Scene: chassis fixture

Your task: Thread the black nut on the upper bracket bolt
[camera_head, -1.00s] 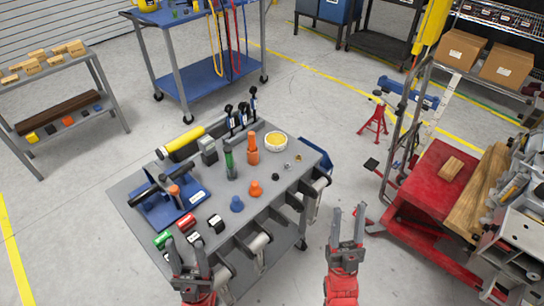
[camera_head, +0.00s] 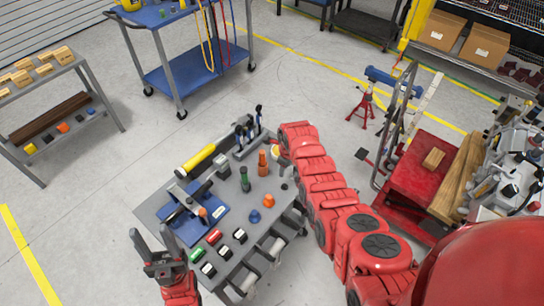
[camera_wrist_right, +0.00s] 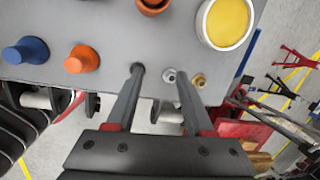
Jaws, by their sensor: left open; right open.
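The small black nut (camera_head: 284,186) lies on the top of the grey tool cart in the head view, beside my right arm. In the right wrist view a dark round shape (camera_wrist_right: 138,67) at the left fingertip seems to be this nut, partly covered by the finger. My right gripper (camera_wrist_right: 160,74) is open over the cart's edge, with a silver nut (camera_wrist_right: 169,75) between its fingers and a brass nut (camera_wrist_right: 199,80) beside the right fingertip. My left gripper (camera_head: 152,230) is open and empty at the cart's left front. I cannot make out the upper bracket bolt.
A red cart (camera_head: 412,180) and a cluttered grey bench (camera_head: 515,165) stand at the right.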

